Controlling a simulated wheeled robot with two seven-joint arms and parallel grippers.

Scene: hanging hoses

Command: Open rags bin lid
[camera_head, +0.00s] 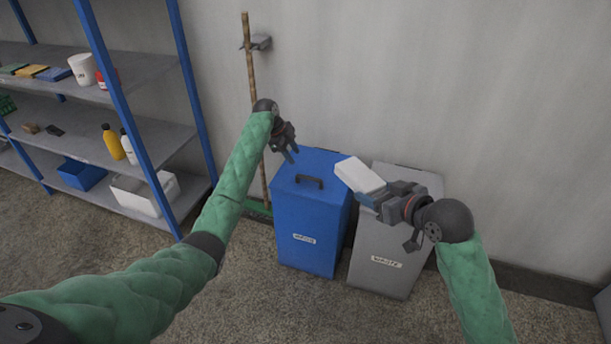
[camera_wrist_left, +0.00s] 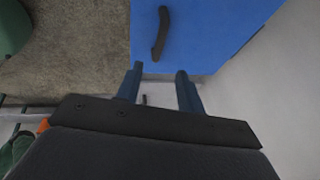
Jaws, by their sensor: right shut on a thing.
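A blue bin (camera_head: 306,236) with a closed lid stands against the wall. A dark handle (camera_head: 309,181) sits on its lid, and the handle also shows in the left wrist view (camera_wrist_left: 161,33). A grey bin (camera_head: 382,262) stands close to its right, lid down. Both have small white front labels, hard to read. My left gripper (camera_head: 291,158) is open and empty, above the back left of the blue lid and apart from the handle.
A blue-framed shelf (camera_head: 140,137) with bottles and boxes stands to the left. A wooden pole (camera_head: 250,75) leans at a wall holder (camera_head: 261,42) behind my left arm. The floor in front of the bins is clear.

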